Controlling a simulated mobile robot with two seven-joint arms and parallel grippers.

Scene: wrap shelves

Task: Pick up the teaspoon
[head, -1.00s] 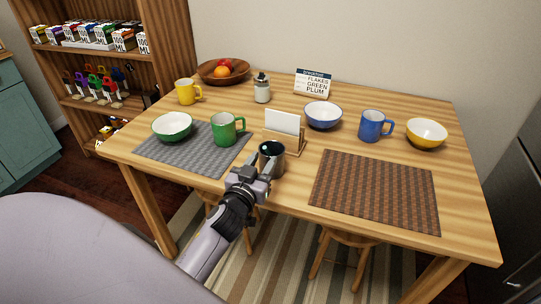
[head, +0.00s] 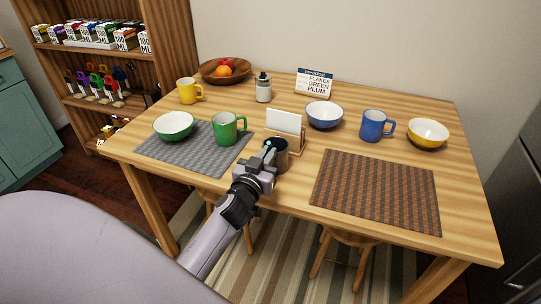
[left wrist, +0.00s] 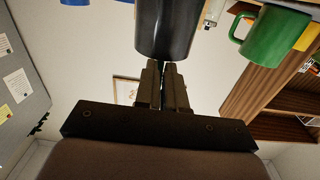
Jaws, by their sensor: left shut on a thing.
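A dark grey cup (head: 276,153) stands near the front edge of the wooden table, in front of the card holder. My left gripper (head: 268,152) is at the cup's mouth with its fingers together. A small pale piece, which looks like the teaspoon (head: 271,145), shows at the fingertips; the rest of it is hidden by the fingers and cup. In the left wrist view the closed fingers (left wrist: 164,68) point at the dark cup (left wrist: 167,28), and the teaspoon cannot be made out there. My right gripper is not in view.
A green mug (head: 226,129) and a green bowl (head: 174,126) stand on the grey mat (head: 193,158) to the left. A card holder (head: 286,129) is close behind the cup. A brown placemat (head: 376,190) lies empty to the right.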

